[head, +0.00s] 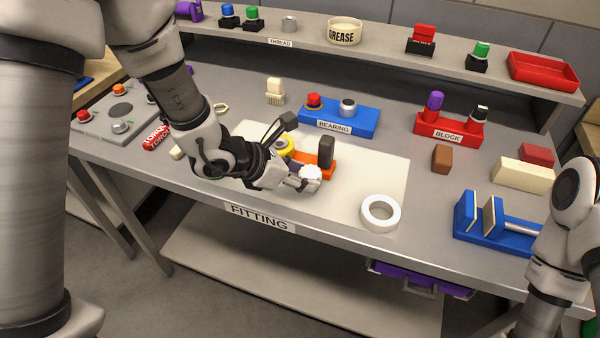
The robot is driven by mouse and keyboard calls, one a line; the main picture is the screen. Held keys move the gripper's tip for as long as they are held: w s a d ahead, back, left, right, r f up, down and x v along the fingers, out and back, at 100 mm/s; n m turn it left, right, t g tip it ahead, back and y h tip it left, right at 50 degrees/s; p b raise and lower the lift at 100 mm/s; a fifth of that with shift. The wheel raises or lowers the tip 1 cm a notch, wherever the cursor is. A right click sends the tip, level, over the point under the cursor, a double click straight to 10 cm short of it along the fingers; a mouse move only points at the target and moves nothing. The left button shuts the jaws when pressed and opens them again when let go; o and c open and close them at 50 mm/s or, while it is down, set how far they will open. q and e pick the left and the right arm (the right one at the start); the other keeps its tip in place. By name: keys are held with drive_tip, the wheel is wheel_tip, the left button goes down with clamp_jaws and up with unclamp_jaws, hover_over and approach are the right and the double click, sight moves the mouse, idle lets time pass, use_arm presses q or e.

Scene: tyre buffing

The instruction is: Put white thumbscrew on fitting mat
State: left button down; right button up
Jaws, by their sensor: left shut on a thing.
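My left gripper (302,182) is low over the cream fitting mat (372,172). It is shut on a small white, knobbed piece, which looks like the white thumbscrew (311,172). I cannot tell whether the thumbscrew touches the mat. The gripper and wrist hide part of the mat's left side. Of my right arm only links show at the right edge; its gripper is out of view.
Just behind the gripper are an orange block with a dark upright piece (326,151) and a yellow part (285,147). A white ring (380,214) lies at the mat's front right. A blue bearing block (352,121) stands behind. The mat's right part is clear.

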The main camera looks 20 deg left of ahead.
use_arm(q)
drive_tip(key=shift+s+d+r, duration=0.15)
drive_tip(key=shift+s, duration=0.3)
drive_tip(key=shift+s+d, duration=0.1)
drive_tip(key=shift+d, duration=0.05)
drive_tip(key=shift+f+b, duration=0.2)
drive_tip(key=shift+b, duration=0.15)
drive_tip(key=c, duration=0.6)
unclamp_jaws()
drive_tip(key=shift+w+a, duration=0.2)
drive_tip(key=shift+w, duration=0.05)
drive_tip(key=shift+s+r, duration=0.1)
